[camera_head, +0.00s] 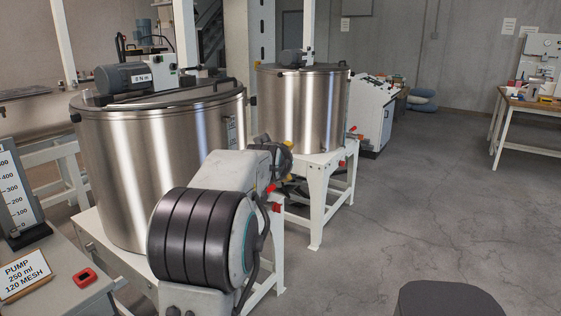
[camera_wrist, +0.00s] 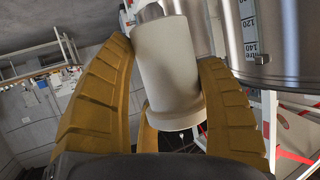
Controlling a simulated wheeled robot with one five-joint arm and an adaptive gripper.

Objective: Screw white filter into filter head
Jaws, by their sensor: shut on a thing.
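In the wrist view the white filter (camera_wrist: 168,82), a smooth off-white cylinder with a wider rim at its near end, stands slightly tilted between the yellow fingers. My gripper (camera_wrist: 163,52) is shut on it, with fingers on both sides and a third behind. A grey metal cylindrical piece (camera_wrist: 149,12) shows at the filter's far end, partly cut off by the frame edge. I cannot tell whether it is the filter head, or whether it touches the filter. In the head view my arm hides most of the gripper and the filter.
A large steel tank (camera_head: 150,165) stands close on the left, with a second tank (camera_head: 300,105) behind it on a white frame (camera_head: 316,195). A bench (camera_head: 70,285) with a pump sign (camera_head: 27,273) is at the lower left.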

